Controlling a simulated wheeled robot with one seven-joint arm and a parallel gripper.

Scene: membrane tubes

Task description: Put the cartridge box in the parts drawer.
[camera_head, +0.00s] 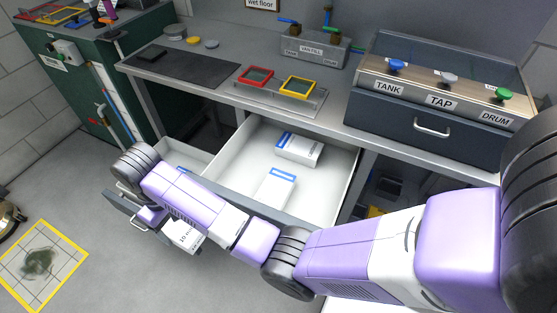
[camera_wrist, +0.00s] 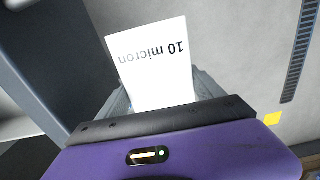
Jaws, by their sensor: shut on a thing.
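My gripper (camera_wrist: 160,92) is shut on a white cartridge box (camera_wrist: 155,62) marked "10 micron". In the head view the held box (camera_head: 184,237) hangs in front of the open drawers, outside them and above the floor. My arm hides part of the gripper and of the drawer fronts. A wide white drawer (camera_head: 240,148) stands open under the bench, with two white boxes with blue bands, one farther back (camera_head: 300,150) and one nearer (camera_head: 275,187). A narrower open drawer (camera_head: 188,153) is to its left, largely behind my arm, with something blue inside. No drawer label is readable.
The bench top holds a dark mat (camera_head: 180,72), a red frame (camera_head: 256,76) and a yellow frame (camera_head: 298,86). A panel with TANK, TAP and DRUM labels (camera_head: 440,100) stands at the right. A yellow-edged floor square (camera_head: 42,262) lies at the left, with clear floor beside it.

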